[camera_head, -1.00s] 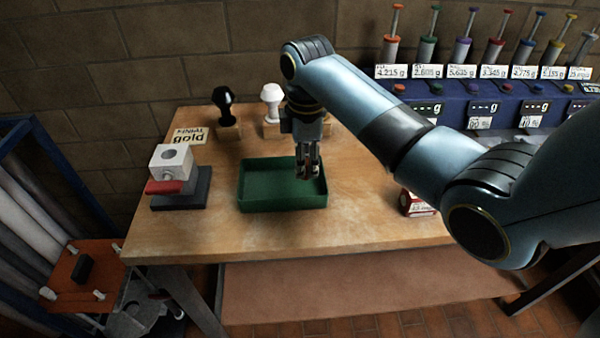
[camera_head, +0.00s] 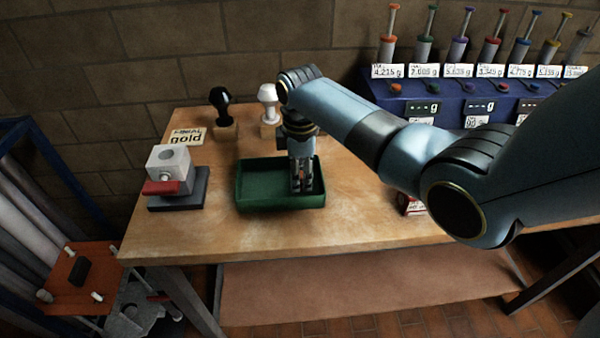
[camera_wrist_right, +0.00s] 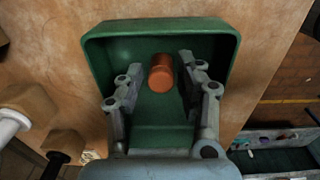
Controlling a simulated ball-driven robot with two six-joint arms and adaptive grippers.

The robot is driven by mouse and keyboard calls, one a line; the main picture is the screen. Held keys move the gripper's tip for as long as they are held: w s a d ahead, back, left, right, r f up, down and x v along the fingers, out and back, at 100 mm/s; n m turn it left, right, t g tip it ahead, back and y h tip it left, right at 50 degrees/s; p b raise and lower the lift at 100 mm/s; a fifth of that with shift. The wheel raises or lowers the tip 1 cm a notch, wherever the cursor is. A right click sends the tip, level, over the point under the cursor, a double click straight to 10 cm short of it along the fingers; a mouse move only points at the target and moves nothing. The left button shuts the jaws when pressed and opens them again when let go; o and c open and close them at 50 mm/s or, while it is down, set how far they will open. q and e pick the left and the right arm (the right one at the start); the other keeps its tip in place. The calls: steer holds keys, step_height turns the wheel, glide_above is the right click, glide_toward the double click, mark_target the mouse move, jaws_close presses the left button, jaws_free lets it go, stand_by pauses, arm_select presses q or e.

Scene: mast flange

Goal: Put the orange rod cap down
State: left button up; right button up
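The orange rod cap (camera_wrist_right: 161,73) is a short copper-orange cylinder in the right wrist view. It is in or just above the green tray (camera_wrist_right: 99,60), between my right gripper's fingers. The right gripper (camera_wrist_right: 160,63) is open, with a clear gap on the cap's left side; the right finger is close to it, and I cannot tell whether they touch. In the head view the right gripper (camera_head: 303,190) points down into the right part of the tray (camera_head: 245,206). There the cap is mostly hidden by the fingers. My left gripper is not in view.
A grey block on a dark stand with a red handle (camera_head: 161,188) is left of the tray. Black (camera_head: 221,98) and white (camera_head: 268,93) knobbed stamps stand behind it. A small red-and-white box (camera_head: 411,205) is to the right. The table front is clear.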

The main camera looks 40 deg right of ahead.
steer(key=shift+o, duration=0.8)
steer(key=shift+r, duration=0.1)
steer(key=shift+r, duration=0.25)
step_height(320, 180, up, 12)
steer(key=shift+f, duration=0.15)
steer(key=shift+s+a, duration=0.1)
